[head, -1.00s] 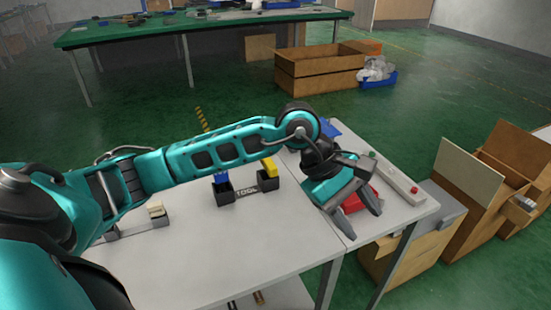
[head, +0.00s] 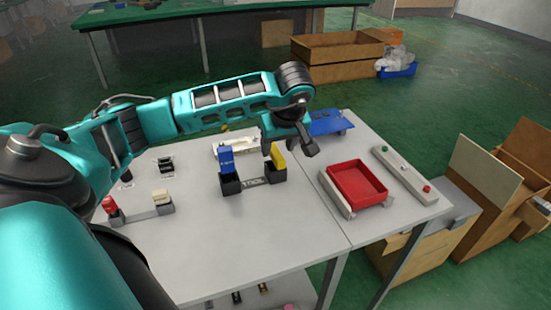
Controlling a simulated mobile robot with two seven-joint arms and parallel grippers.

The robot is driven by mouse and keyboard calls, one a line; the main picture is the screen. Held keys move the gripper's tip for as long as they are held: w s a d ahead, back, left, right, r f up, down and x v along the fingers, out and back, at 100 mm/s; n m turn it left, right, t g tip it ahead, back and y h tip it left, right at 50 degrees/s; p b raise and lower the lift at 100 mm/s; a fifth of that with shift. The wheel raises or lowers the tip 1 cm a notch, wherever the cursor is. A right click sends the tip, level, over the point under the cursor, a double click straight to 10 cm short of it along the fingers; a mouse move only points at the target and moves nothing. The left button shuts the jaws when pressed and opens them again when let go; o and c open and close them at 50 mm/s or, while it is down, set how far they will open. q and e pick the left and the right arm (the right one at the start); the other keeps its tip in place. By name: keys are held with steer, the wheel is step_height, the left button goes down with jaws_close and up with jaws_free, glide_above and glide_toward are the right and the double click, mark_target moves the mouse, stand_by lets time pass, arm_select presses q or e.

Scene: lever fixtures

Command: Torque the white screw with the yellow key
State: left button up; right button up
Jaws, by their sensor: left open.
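The yellow key (head: 278,158) stands in the right black cup of the TOOL holder (head: 253,182). The blue key (head: 227,160) stands in the left cup. My left gripper (head: 290,148) is open, close by the top of the yellow key. I cannot tell whether the key is between its fingers. The white screw (head: 160,196) is on the right of a small grey fixture at the left of the table, with a red screw (head: 109,205) on its left. My right gripper is not in view.
A red tray (head: 358,186) stands at the right of the grey table (head: 290,232). Beyond it are a blue plate (head: 329,123) and a pale bar with red and green buttons (head: 403,173). The table front is clear. Cardboard boxes (head: 478,180) stand right of the table.

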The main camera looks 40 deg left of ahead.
mark_target(276, 152)
arm_select(q)
steer(key=x, duration=0.5)
steer(key=shift+w+a+f, duration=0.1)
steer(key=shift+w+a, duration=0.05)
steer(key=shift+a, duration=0.05)
jaws_close()
stand_by(0.3)
